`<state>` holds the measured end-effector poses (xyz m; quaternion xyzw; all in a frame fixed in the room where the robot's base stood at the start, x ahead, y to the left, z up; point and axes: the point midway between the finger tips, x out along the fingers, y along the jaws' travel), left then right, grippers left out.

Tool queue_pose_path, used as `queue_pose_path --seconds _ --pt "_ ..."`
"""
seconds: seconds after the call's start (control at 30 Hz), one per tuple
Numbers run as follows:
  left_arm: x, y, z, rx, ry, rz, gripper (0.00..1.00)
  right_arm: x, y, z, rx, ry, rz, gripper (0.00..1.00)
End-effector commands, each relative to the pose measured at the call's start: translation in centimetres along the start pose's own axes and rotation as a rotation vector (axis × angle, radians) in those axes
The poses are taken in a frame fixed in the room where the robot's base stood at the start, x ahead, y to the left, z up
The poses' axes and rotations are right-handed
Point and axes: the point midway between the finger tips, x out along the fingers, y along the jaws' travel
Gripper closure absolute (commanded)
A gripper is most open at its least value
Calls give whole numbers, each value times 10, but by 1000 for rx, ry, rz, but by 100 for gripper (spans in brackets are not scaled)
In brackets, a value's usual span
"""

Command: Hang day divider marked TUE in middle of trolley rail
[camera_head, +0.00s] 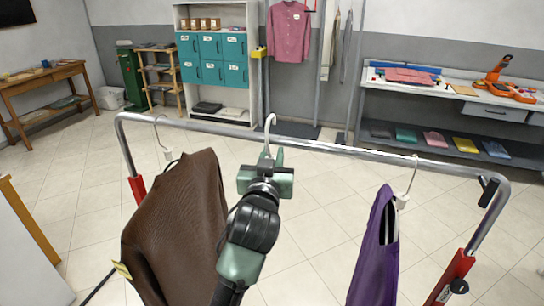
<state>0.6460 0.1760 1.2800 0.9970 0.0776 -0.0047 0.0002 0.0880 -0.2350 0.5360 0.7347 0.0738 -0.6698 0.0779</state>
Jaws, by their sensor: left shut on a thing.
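The trolley rail (335,148) crosses the view, sloping down to the right. My left gripper (266,160) is shut near the middle of the rail, just below it in the picture. A pale hook (268,128) rises from the gripper, and its curved top shows at the rail. I take it as part of the day divider; the rest is hidden by the gripper and no TUE marking is readable. I cannot tell whether the hook rests on the rail. My right gripper is not in view.
A brown garment (180,225) hangs left of my gripper, close to my arm. A purple garment (376,250) hangs toward the rail's right end. The rail between the gripper and the purple garment's hanger (408,185) is bare.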

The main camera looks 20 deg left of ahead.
Motion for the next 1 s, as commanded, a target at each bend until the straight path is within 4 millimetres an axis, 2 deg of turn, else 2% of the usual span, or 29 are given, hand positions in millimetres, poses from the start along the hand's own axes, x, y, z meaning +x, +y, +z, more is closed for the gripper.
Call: queue_pose_path --seconds 0.27,1.0 --pt "0 0 3 0 0 0 100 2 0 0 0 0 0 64" --pt "0 0 32 0 0 0 100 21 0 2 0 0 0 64"
